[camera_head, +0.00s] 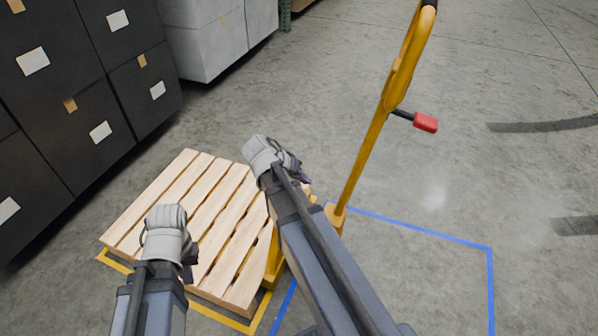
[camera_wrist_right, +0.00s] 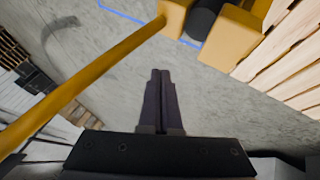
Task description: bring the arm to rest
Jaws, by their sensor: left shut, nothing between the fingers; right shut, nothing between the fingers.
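My right arm reaches up from the bottom middle in the head view, and its dark gripper (camera_head: 298,170) is over the right side of the wooden pallet, beside the yellow pole. In the right wrist view its two fingers (camera_wrist_right: 161,75) lie together, shut and empty, with bare floor behind them. My left arm is at the lower left of the head view. Its gripper (camera_head: 189,262) is over the pallet's front part, small and mostly hidden behind the wrist, shut with nothing seen in it.
The empty wooden pallet (camera_head: 165,190) lies below both arms. A yellow pallet-jack handle (camera_head: 370,150) with a red grip (camera_head: 425,123) rises right of my right arm. Black stacked boxes (camera_head: 85,100) stand left, grey ones (camera_head: 215,45) behind. Blue floor tape (camera_head: 420,234) marks free floor right.

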